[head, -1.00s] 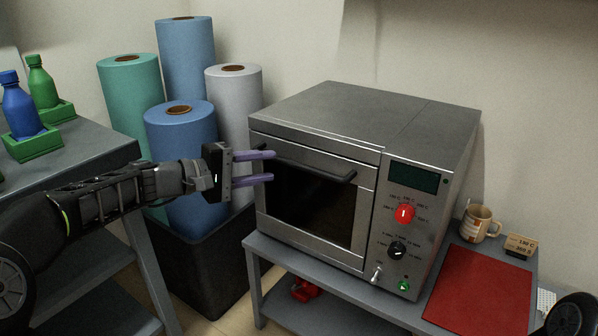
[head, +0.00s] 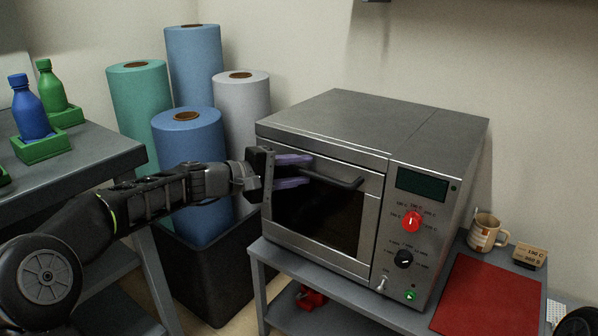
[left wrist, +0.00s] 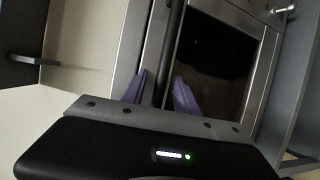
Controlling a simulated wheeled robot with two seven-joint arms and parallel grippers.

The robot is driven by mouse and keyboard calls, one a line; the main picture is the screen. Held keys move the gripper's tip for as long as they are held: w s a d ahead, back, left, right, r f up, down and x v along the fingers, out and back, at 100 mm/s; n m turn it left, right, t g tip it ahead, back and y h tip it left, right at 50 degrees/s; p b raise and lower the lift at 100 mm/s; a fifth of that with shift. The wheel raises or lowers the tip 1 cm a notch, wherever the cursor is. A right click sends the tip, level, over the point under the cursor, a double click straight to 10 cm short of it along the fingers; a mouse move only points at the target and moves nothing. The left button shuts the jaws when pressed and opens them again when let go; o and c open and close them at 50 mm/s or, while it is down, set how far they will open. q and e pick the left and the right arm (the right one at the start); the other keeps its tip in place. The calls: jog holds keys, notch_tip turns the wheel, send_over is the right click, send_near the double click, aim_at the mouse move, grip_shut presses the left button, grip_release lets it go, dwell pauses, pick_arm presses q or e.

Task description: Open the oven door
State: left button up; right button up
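The steel oven (head: 430,130) stands on a grey table, and its door with a dark window (head: 320,215) looks shut. The black bar handle (head: 345,183) runs across the top of the door. My left gripper (head: 308,171), with purple fingers, is open at the left part of the handle. In the left wrist view the handle (left wrist: 174,45) runs between the two spread fingers (left wrist: 160,92); a gap shows beside it. Contact with the handle cannot be told. My right gripper is out of view.
Rolls (head: 190,135) stand in a black bin (head: 215,280) left of the oven. A side table at left holds blue (head: 30,110) and green bottles. A mug (head: 487,232) and red mat (head: 488,295) are right of the oven. Floor shows between the tables.

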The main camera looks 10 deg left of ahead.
pick_arm(q)
jog(key=shift+c, duration=0.6)
grip_shut()
dwell(0.8)
